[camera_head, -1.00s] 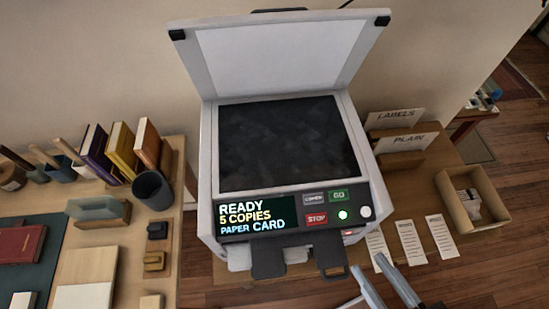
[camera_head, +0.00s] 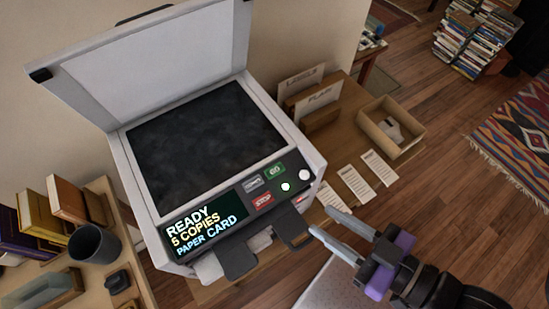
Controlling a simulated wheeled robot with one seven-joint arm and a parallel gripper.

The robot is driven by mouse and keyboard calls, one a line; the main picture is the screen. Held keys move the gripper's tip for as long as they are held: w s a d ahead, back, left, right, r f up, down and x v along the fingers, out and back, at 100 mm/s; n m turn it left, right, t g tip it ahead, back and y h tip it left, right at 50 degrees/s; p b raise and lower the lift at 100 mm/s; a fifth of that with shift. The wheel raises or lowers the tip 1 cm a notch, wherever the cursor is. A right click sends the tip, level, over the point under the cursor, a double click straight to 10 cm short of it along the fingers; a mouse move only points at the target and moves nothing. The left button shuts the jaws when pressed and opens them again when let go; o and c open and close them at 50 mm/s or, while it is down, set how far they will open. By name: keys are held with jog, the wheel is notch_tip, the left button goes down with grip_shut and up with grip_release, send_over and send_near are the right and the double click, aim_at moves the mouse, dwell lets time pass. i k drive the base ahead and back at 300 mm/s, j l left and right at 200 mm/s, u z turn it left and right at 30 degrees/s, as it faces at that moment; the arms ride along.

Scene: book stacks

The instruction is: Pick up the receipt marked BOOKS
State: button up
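Three white paper slips lie side by side on the wooden table right of the copier: a left slip (camera_head: 325,197), a middle slip (camera_head: 357,184) and a right slip (camera_head: 380,168). Their print is too small to tell which is marked BOOKS. My gripper (camera_head: 321,222) is at the lower right of the copier, with its two grey fingers apart and nothing seen between them. The fingertips appear just in front of the left slip in the picture and cover its lower part; I cannot tell their height above the table.
A copier (camera_head: 312,155) with its lid raised stands left of the slips; its display reads READY, 5 COPIES, PAPER CARD. An open box (camera_head: 417,138) with papers sits behind the slips. Paper holders (camera_head: 322,121) stand at the back. Wooden floor (camera_head: 455,200) is free at right.

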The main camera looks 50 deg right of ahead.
aim_at(359, 188)
jog(key=k+l+z, duration=0.15)
jog(key=k, duration=0.35)
jog(key=k+l+z, duration=0.2)
jog(key=k, duration=0.35)
jog(key=k+l+z, duration=0.15)
jog(key=k, duration=0.35)
